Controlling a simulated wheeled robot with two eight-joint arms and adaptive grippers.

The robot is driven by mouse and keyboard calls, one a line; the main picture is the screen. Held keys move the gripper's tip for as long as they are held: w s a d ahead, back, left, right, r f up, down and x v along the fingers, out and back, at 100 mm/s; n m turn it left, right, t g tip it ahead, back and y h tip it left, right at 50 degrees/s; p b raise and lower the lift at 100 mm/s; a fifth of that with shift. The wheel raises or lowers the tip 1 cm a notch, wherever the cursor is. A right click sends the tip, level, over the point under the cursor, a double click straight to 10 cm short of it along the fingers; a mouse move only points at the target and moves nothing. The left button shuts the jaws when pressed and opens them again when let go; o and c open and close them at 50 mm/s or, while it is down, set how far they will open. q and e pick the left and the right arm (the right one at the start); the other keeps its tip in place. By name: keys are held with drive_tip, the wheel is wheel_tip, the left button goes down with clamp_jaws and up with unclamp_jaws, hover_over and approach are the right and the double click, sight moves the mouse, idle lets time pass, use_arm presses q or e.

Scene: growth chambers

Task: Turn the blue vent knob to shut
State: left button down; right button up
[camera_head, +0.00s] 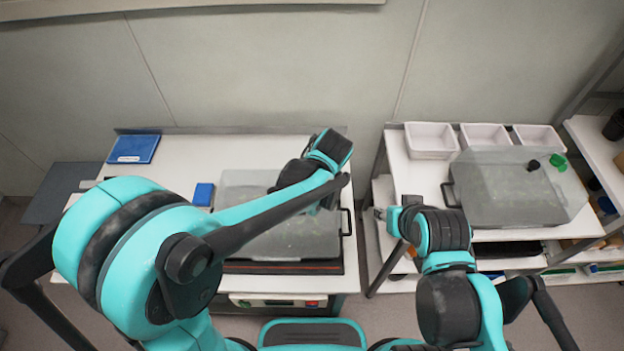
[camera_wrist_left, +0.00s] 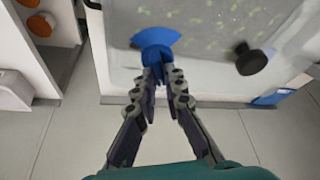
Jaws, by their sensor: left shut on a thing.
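The blue vent knob (camera_wrist_left: 155,40) shows in the left wrist view on the clear lid of a chamber, a fan-shaped piece with a stem towards me. My left gripper (camera_wrist_left: 159,72) is shut on the stem of this knob. In the head view the left chamber (camera_head: 245,190) lies under my left arm, which hides the knob and the left gripper there. My right gripper (camera_head: 380,213) hangs between the two tables, away from the left chamber; its fingers are too small to read.
A black knob (camera_wrist_left: 251,60) sits on the same lid. The right chamber (camera_head: 500,205) has a green knob (camera_head: 557,162) and a black knob (camera_head: 533,165). White bins (camera_head: 432,140) stand behind it. A blue box (camera_head: 203,194) and a blue tray (camera_head: 134,149) lie on the left table.

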use_arm(q)
drive_tip(key=shift+n+g+y, duration=0.5)
drive_tip(key=shift+n, duration=1.5)
drive_tip(key=c, duration=1.6)
unclamp_jaws()
drive_tip(key=v, duration=1.2)
